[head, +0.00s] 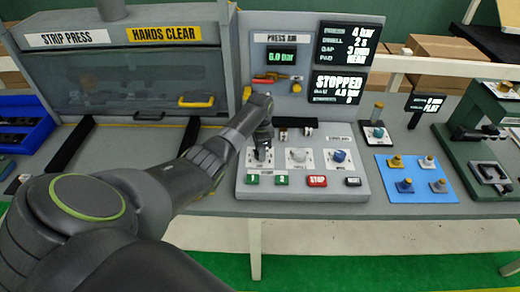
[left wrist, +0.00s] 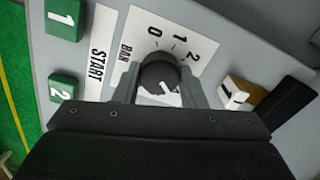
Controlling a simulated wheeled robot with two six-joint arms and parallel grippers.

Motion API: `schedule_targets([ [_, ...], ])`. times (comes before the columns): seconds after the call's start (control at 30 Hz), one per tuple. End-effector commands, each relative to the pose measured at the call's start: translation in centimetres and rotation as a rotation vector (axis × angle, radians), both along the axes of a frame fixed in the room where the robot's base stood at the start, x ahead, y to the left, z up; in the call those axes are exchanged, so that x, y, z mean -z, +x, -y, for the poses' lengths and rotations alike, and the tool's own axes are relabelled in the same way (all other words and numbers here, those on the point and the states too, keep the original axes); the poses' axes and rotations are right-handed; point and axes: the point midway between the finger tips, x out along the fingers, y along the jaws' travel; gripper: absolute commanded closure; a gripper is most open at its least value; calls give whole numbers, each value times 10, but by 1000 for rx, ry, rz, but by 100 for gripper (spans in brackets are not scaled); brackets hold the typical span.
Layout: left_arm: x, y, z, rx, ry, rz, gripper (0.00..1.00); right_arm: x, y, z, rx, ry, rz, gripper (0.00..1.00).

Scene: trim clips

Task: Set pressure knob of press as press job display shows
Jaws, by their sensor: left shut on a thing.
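The pressure knob (left wrist: 158,72) is black with a white pointer line, on a white BAR dial plate (left wrist: 150,22). My left gripper (left wrist: 160,78) is shut on it, one finger on each side. The pointer aims to the lower right in the left wrist view, past the printed 0, 1 and 2. The other dial marks are hidden by the gripper. In the head view my left gripper (head: 263,140) covers most of this knob at the panel's left. The press job display (head: 346,45) reads 4 bar, 2 s, 3 mm and a PAD line that looks like NEAR.
A status screen (head: 337,87) reads STOPPED with 4.something bar. The press air display (head: 289,55) reads 6.0 bar. A white knob (head: 298,156) and a blue knob (head: 340,156) stand to the right. Start buttons (head: 252,179) and a red STOP button (head: 317,181) lie in front.

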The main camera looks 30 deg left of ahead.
Motion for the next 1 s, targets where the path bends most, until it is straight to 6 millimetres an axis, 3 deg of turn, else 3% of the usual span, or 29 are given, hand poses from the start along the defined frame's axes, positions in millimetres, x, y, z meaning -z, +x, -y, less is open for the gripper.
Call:
schedule_targets([
  [0.47, -2, 2, 0, 17, 0, 6, 85, -1, 0, 0, 0, 0, 0, 64],
  [0.5, -2, 2, 0, 17, 0, 6, 60, -1, 0, 0, 0, 0, 0, 64],
  [0.63, -1, 2, 0, 16, 0, 5, 43, 0, 0, 0, 0, 0, 0, 64],
  [1.0, -3, 1, 0, 15, -1, 2, 41, 0, 0, 0, 0, 1, 1, 64],
])
